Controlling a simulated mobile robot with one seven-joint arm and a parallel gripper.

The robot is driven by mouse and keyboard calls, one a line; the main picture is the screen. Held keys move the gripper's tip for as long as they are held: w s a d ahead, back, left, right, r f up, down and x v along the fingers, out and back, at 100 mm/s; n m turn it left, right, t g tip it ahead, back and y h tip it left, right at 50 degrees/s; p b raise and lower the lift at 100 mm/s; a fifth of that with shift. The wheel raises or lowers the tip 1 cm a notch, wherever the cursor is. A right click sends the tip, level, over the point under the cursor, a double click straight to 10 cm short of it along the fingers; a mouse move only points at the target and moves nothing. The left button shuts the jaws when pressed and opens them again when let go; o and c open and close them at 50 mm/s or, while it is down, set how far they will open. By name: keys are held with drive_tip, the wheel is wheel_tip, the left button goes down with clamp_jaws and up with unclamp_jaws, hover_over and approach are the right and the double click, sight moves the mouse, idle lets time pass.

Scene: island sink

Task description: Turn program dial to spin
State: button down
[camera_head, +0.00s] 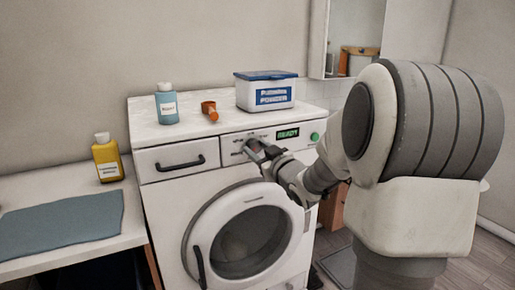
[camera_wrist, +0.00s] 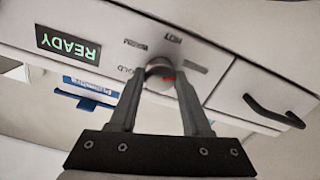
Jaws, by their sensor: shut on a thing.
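The white washing machine (camera_head: 170,215) has a control panel with a round program dial (camera_wrist: 159,65) that bears a red mark. My gripper (camera_head: 262,150) reaches the panel from the right. In the wrist view my gripper (camera_wrist: 160,82) has one finger on each side of the dial, shut on it. In the head view my fingers hide the dial. Small printed labels surround the dial in the upside-down wrist view; one ends in "OLD", and others are hard to read. The label the red mark points to cannot be told.
A green READY display (camera_head: 288,133) and a green button (camera_head: 315,137) are right of the dial. A drawer handle (camera_head: 180,164) is left. A blue bottle (camera_head: 167,103), orange cup (camera_head: 210,110) and powder box (camera_head: 265,92) stand on top. The round door (camera_head: 205,215) is below.

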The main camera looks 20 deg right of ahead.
drive_tip(key=m+p, duration=0.4)
drive_tip(key=m, duration=0.1)
drive_tip(key=shift+r+m, duration=0.15)
drive_tip(key=shift+m, duration=0.25)
drive_tip(key=m+p, duration=0.3)
drive_tip(key=m, duration=0.2)
drive_tip(key=shift+d, duration=0.1)
drive_tip(key=shift+f+m, duration=0.2)
drive_tip(key=shift+m, duration=0.2)
drive_tip(key=shift+c, duration=1.8)
unclamp_jaws()
drive_tip(key=shift+s, duration=0.1)
drive_tip(key=s+b, duration=0.8)
drive_tip(key=s, duration=0.9)
drive_tip(key=shift+d, duration=0.3)
